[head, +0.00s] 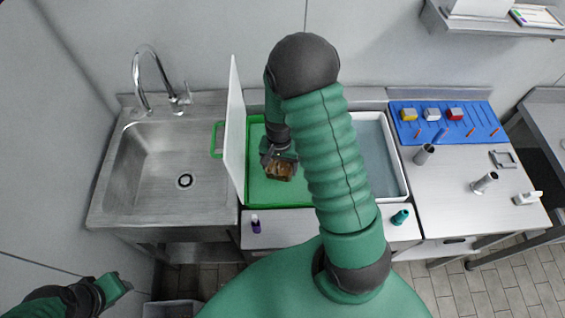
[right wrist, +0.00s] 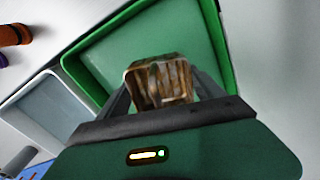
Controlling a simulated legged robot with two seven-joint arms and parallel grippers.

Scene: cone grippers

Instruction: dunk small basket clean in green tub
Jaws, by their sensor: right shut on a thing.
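The green tub (head: 262,192) stands on the counter beside the sink, with a green handle at its left. My right gripper (head: 279,165) is over the tub, shut on the small basket (head: 280,172). The basket is brown and stained. In the right wrist view the basket (right wrist: 160,84) sits between the fingers, with the tub (right wrist: 140,40) behind it. I cannot tell whether the basket touches the liquid or tub floor. My left gripper (head: 112,287) is at the lower left, away from the counter; its finger opening is unclear.
A white upright panel (head: 234,130) stands at the tub's left edge. A white-rimmed grey tub (head: 376,150) is right of the green one, partly behind my arm. A purple bottle (head: 256,224) and teal item (head: 400,217) stand at the front. The sink (head: 170,165) is empty.

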